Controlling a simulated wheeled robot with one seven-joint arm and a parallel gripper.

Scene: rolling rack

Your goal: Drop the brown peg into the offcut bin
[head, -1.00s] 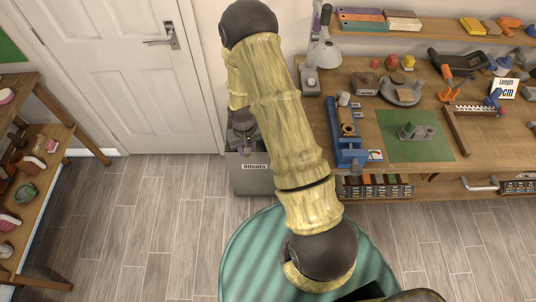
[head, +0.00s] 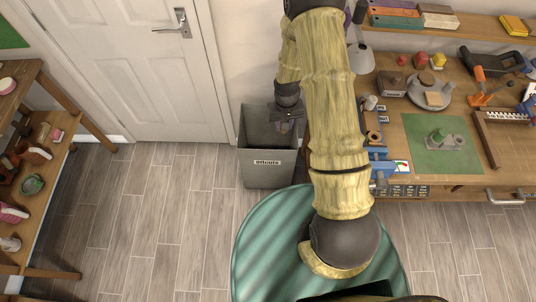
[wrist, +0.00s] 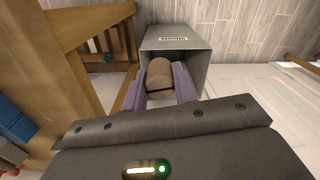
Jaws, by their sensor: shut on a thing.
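The brown peg (wrist: 160,76) shows in the wrist view between the two purple fingers of my gripper (wrist: 158,86), which is shut on it. The grey offcut bin (head: 268,178), with a white label on its front, stands on the floor by the wall, left of the workbench. In the head view my gripper (head: 282,126) is over the right part of the bin's open top. In the wrist view the bin (wrist: 190,60) lies behind the peg, and the peg overlaps its opening. The peg is too small to make out in the head view.
The wooden workbench (head: 475,180) stands close on the bin's right, with a blue vise (head: 380,165) near its left end. A white door (head: 130,70) is on the left. A wooden shelf (head: 85,110) holding pots stands at far left. The floor before the bin is clear.

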